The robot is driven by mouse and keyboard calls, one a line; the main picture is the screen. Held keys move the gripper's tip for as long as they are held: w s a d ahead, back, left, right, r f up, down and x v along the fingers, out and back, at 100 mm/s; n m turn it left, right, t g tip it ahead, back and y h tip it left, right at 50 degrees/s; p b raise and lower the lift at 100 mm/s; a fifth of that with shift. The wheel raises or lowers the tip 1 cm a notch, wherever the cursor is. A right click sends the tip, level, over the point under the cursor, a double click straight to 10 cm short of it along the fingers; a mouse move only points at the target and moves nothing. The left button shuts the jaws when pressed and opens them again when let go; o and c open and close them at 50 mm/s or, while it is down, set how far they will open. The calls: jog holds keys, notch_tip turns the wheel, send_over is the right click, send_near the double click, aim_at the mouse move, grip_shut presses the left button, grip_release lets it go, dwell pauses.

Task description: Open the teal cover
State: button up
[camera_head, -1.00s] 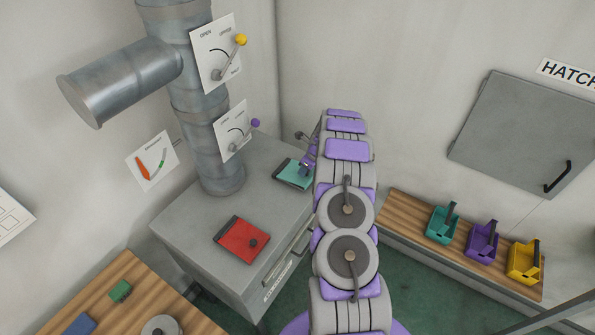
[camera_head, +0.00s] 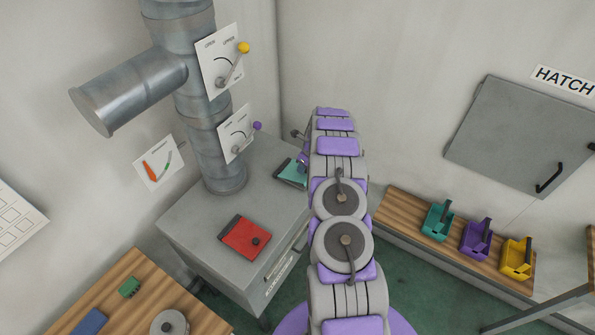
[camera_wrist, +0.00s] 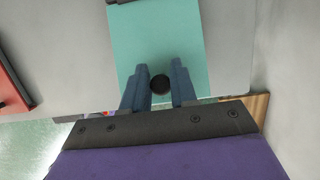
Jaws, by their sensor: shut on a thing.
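The teal cover (camera_head: 290,173) lies on top of the grey cabinet, partly hidden behind my arm in the head view. In the wrist view the teal cover (camera_wrist: 150,40) fills the upper middle, with its round black knob (camera_wrist: 160,84) near the edge closest to me. My gripper (camera_wrist: 160,78) has its two dark fingers on either side of the knob and is shut on it. The cover looks flat on the cabinet top; any small lift cannot be told. In the head view the gripper is mostly hidden by my arm.
A metal pipe (camera_head: 218,160) with lever panels stands behind. Teal, purple and yellow bins (camera_head: 516,258) sit on a wooden shelf at the right. A wooden table (camera_head: 100,300) is at lower left.

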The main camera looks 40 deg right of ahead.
jog(key=shift+w+d+r+g+p, duration=0.25)
jog(key=shift+r+g+p, duration=0.2)
jog(key=shift+p, duration=0.55)
jog(key=shift+w+r+h+p, duration=0.15)
jog(key=shift+r+h+p, duration=0.15)
jog(key=shift+p, duration=0.15)
jog(key=shift+w+a+f+g, duration=0.1)
jog(key=shift+w+a+g, duration=0.05)
jog(key=shift+a+g, duration=0.1)
jog(key=shift+r+g, duration=0.2)
jog(key=shift+g, duration=0.2)
jog(key=o, duration=0.8)
jog(key=shift+d+f, duration=0.15)
jog(key=shift+d, duration=0.1)
jog(key=shift+a, duration=0.7)
jog(key=shift+d, duration=0.1)
